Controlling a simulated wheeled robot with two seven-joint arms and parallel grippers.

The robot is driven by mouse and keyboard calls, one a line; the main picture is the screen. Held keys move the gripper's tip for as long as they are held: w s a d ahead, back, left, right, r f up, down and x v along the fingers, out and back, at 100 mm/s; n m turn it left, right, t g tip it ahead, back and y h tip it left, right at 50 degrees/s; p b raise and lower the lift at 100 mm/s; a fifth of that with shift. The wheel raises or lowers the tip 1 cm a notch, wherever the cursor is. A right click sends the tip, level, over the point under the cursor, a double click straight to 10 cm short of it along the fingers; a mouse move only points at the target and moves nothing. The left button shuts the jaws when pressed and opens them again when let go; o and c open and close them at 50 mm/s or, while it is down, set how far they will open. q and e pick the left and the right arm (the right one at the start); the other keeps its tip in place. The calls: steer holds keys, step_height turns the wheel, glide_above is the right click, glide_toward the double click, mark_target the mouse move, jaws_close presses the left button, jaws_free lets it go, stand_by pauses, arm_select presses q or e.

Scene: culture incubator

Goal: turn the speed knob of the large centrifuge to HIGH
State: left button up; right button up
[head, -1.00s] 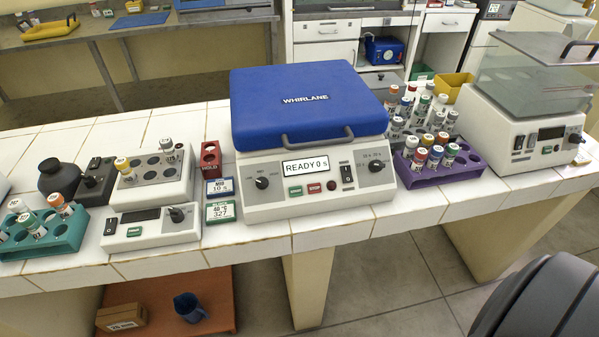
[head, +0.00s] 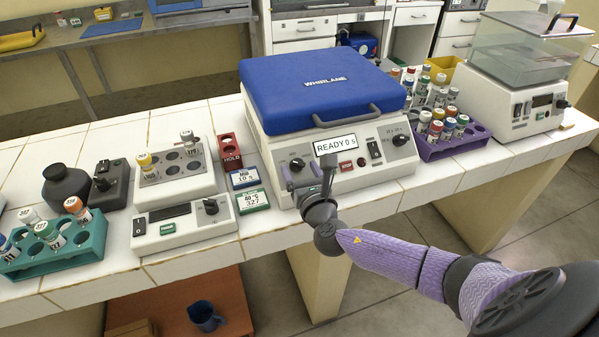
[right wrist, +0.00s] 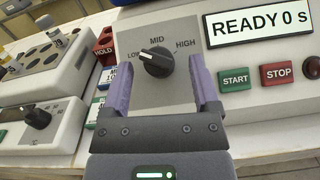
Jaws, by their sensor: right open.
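The large centrifuge (head: 350,180) has a closed blue lid and a display reading READY 0 s. Its speed knob (right wrist: 156,62) is black, with LOW, MID and HIGH marked around it. In the right wrist view its white mark points up and left, on the LOW side of MID. The knob also shows at the panel's left in the head view (head: 297,164). My right gripper (head: 307,175) is open in front of the panel. In the wrist view its purple fingers (right wrist: 159,66) stand on either side of the knob, with gaps; contact is not visible. My left gripper is out of view.
Green START (right wrist: 235,78) and red STOP (right wrist: 277,73) buttons sit right of the knob. A second knob (head: 400,139) is at the panel's right. A small device (head: 185,222), a teal rack (head: 75,260) and a purple rack (head: 455,146) stand nearby.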

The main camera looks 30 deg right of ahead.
steer(key=shift+w+d, duration=0.1)
steer(key=shift+w, duration=0.2)
jaws_close()
